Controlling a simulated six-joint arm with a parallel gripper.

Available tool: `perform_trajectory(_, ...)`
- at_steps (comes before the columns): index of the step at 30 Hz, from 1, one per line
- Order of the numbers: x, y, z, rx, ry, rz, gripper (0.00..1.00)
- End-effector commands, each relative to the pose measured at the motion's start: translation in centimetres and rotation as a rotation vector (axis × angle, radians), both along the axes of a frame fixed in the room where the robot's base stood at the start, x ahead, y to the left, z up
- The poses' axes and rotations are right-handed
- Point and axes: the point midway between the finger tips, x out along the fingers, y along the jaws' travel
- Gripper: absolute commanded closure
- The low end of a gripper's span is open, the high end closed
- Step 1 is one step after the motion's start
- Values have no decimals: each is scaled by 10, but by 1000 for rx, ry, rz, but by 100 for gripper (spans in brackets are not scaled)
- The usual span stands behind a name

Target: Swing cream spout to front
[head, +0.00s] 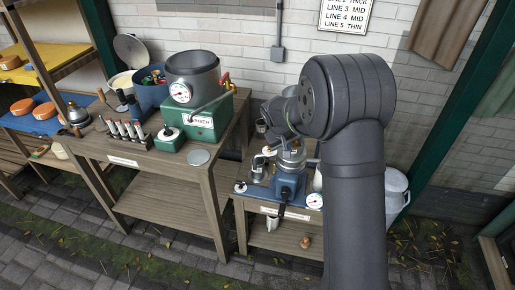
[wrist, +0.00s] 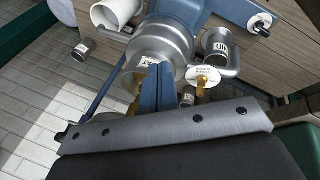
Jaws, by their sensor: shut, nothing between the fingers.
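The cream separator, a blue base with a silver metal bowl, stands on the lower right bench in the head view (head: 288,186). Its round silver body also fills the upper middle of the wrist view (wrist: 160,45). A curved silver spout (wrist: 228,71) reaches out on the right of the body, beside a brass piece with a white tag (wrist: 203,76). I cannot read which spout is for cream. My gripper (wrist: 166,80) is shut and empty, its blue-grey fingers in front of the body. Whether they touch it is unclear.
A metal cup labelled MID (wrist: 219,44) is near the spout. A white cup (wrist: 117,12) and a small tin (wrist: 83,50) lie at upper left. A gauge (head: 314,201) sits at the bench's front right. The left bench carries a green machine (head: 199,120).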

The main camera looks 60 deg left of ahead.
Motion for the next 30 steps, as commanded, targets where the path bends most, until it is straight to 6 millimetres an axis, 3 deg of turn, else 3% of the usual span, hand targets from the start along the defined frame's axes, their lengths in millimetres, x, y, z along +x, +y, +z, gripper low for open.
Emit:
perform_trajectory(4, -18, 66, 20, 171, 145, -140, 100)
perform_trajectory(9, -40, 111, 29, 254, 239, -248, 100)
perform_trajectory(17, -45, 126, 17, 272, 266, -282, 100)
perform_trajectory(30, -29, 151, -65, 270, 264, -280, 100)
